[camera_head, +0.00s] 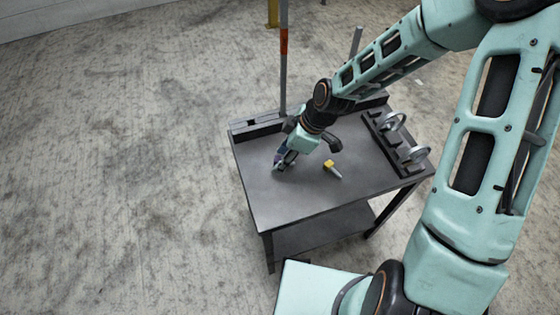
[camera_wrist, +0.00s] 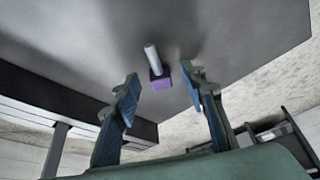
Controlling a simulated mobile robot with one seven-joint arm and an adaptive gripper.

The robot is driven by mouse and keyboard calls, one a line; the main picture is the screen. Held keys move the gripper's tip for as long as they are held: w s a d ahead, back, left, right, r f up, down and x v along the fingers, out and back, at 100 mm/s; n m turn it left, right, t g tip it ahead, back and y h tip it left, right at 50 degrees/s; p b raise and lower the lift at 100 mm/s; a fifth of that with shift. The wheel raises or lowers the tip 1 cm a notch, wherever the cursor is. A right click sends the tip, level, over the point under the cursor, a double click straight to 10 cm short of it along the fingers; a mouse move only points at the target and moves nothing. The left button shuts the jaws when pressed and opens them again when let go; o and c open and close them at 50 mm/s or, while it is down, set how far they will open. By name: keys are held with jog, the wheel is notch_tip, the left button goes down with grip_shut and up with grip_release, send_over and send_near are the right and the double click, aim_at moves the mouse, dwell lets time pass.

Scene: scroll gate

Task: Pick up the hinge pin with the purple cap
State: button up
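The hinge pin with the purple cap (camera_wrist: 160,82) lies on the dark table top in the wrist view, its pale grey shaft pointing away from my gripper. My gripper (camera_wrist: 160,74) is open, with one blue finger on each side of the pin and a clear gap to both. I cannot tell whether the pin is at fingertip depth. In the head view my gripper (camera_head: 280,163) is low over the table top, and it mostly hides this pin.
A pin with a yellow cap (camera_head: 331,168) lies right of my gripper on the table (camera_head: 290,204). A dark rack with metal rings (camera_head: 391,122) stands along the right edge. A grey post with a red band (camera_head: 284,42) rises at the back left. The table's front is clear.

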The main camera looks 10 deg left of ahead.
grip_shut()
jog(key=shift+r, duration=0.15)
